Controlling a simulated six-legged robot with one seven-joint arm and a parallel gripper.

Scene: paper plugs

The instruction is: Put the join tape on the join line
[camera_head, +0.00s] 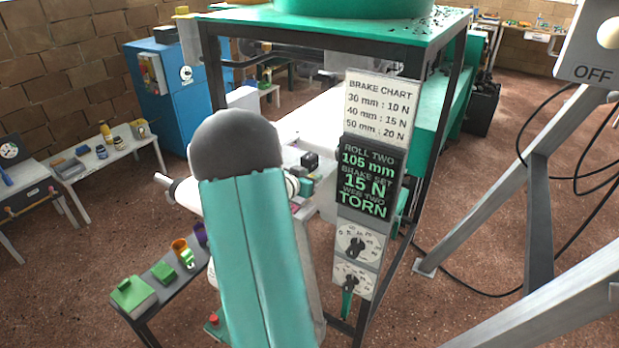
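My teal arm link with its dark rounded top fills the lower middle of the view. My gripper does not show; it may be hidden behind that link. I cannot make out the join tape or the join line for sure. A low grey bench (160,304) at lower left bears a green block (132,293), a smaller green piece (163,271), an orange ring-like piece (180,248) and a purple one (200,234). A white web surface (315,118) shows behind my arm, partly covered, with small dark and coloured pieces (308,166) near it.
A sign panel (371,180) stands right of my arm, reading brake 15 N and web two torn, with two dials below. A dark frame with a green top (330,28) rises behind. Grey struts (500,200) and black cables occupy the right. A blue cabinet (172,90) stands back left.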

